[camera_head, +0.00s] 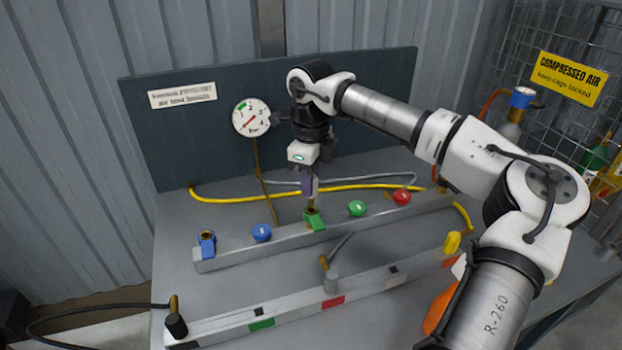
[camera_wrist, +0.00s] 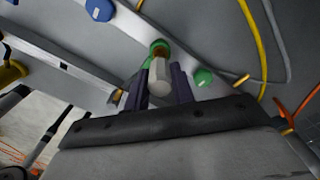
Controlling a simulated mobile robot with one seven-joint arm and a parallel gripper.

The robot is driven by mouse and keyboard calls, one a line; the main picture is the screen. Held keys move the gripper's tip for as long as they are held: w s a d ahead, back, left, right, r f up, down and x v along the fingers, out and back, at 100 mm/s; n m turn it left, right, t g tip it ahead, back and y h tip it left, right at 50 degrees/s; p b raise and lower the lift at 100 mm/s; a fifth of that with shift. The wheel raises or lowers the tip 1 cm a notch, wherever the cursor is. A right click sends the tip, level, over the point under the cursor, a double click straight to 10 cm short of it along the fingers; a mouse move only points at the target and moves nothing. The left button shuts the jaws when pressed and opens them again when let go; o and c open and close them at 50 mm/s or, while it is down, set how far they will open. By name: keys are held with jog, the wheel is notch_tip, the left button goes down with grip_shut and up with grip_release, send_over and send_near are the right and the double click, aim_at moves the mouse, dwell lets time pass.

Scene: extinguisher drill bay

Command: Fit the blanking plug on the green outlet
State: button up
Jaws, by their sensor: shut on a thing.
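My gripper (camera_head: 310,190) points straight down over the green outlet (camera_head: 315,222) on the rear manifold rail. In the wrist view my gripper (camera_wrist: 164,88) is shut on a pale grey plug with a hexagonal end (camera_wrist: 159,76), which stands between the two dark fingers. The green outlet with its brass neck lies directly beyond the plug in the wrist view (camera_wrist: 158,45). The plug looks in line with the outlet, at or just above it. Whether they touch or are engaged cannot be told. The fingers hide the plug in the head view.
A blue outlet (camera_head: 207,242) and blue, green (camera_head: 357,208) and red (camera_head: 402,197) knobs sit along the rear rail. The front rail (camera_head: 290,308) holds a black hose fitting (camera_head: 176,322) and a grey one (camera_head: 331,280). A yellow hose (camera_head: 230,199) and gauge (camera_head: 251,117) are behind.

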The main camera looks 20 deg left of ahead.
jog(key=shift+f, duration=0.1)
jog(key=shift+f+b, duration=0.8)
jog(key=shift+f, duration=0.3)
jog(key=shift+f+b, duration=0.6)
jog(key=shift+f, duration=0.2)
dwell(0.7)
jog(key=o, duration=1)
jog(key=shift+o, duration=0.4)
jog(key=shift+r, duration=0.1)
